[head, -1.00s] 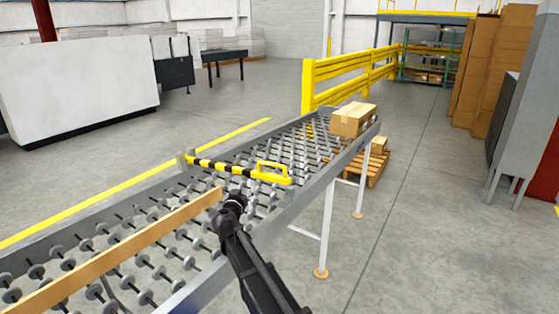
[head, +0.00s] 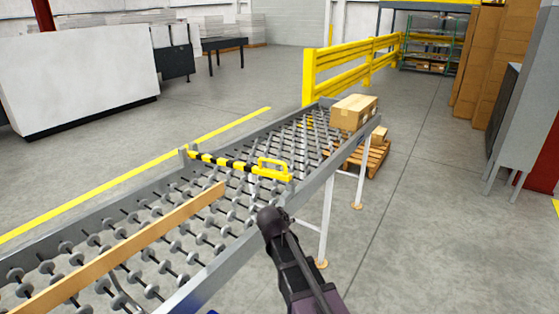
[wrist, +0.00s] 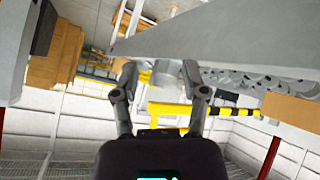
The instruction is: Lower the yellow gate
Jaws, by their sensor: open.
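The yellow gate (head: 225,163) is a yellow-and-black striped bar lying across the roller conveyor, roughly level. Its yellow handle (head: 273,166) is at the right end, near the conveyor's near side rail. My gripper (head: 270,216) is below the handle in the head view, by that rail; its fingers are hard to make out there. In the wrist view my gripper (wrist: 160,70) has its two fingers spread. Yellow gate parts (wrist: 168,109) show in the gap between them, and the striped bar (wrist: 232,112) runs off to the right. I see no contact with the gate.
The conveyor's side rail (head: 318,178) runs close to my arm. A long wooden strip (head: 120,245) lies along the rollers before the gate. A cardboard box (head: 353,112) sits at the conveyor's far end. Open floor (head: 430,230) lies to the right.

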